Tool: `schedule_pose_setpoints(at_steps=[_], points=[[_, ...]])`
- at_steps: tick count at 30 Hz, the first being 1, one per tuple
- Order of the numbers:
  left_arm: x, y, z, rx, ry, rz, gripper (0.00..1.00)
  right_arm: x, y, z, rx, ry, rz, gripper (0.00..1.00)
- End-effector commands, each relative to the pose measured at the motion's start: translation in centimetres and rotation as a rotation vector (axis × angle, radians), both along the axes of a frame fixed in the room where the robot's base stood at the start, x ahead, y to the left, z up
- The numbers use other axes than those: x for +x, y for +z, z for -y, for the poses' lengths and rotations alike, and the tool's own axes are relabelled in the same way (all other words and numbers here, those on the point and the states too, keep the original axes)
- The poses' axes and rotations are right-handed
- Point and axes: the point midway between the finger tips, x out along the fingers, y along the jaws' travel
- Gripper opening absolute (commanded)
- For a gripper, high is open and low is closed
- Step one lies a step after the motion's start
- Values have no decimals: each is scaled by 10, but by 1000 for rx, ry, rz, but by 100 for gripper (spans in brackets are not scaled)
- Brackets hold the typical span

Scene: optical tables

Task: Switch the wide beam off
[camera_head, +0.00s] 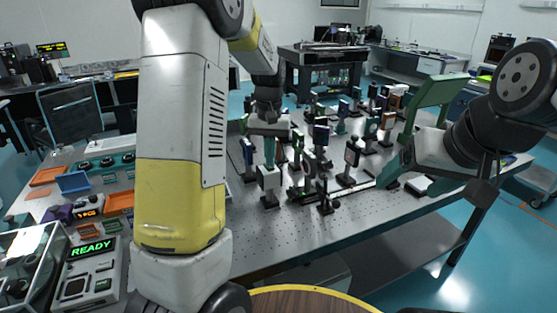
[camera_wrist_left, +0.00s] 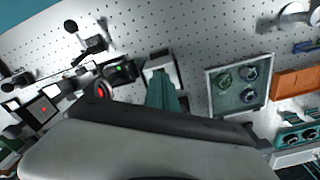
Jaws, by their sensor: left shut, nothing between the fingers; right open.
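My left gripper (camera_head: 270,150) reaches down over the optical table (camera_head: 300,235), its teal fingers shut and empty. In the left wrist view the shut fingers (camera_wrist_left: 162,88) point at a small pale box (camera_wrist_left: 163,68) on the perforated top, overlapping its edge. I cannot tell whether they touch it. A pale block on a post (camera_head: 268,177) stands below the gripper in the head view. The wide beam's switch is not clearly identifiable. My right gripper (camera_head: 412,128) is open, its green fingers apart at the table's right side.
Several post-mounted optics (camera_head: 323,135) crowd the table right of my left gripper. A framed grey tray with round parts (camera_wrist_left: 240,86) and an orange bin (camera_wrist_left: 297,82) show in the wrist view. A device reading READY (camera_head: 92,248) stands at left. The table's front strip is clear.

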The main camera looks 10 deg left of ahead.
Motion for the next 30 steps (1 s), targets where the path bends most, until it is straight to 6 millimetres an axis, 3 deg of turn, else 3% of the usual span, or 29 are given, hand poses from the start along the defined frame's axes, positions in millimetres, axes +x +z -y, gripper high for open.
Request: schedule_pose_setpoints(at_steps=[19, 30], points=[[0, -8, 0, 0, 0, -1, 0, 0, 0, 0, 0, 0, 0, 80], [0, 18, 0, -1, 0, 1, 0, 0, 0, 0, 0, 0, 0, 80]])
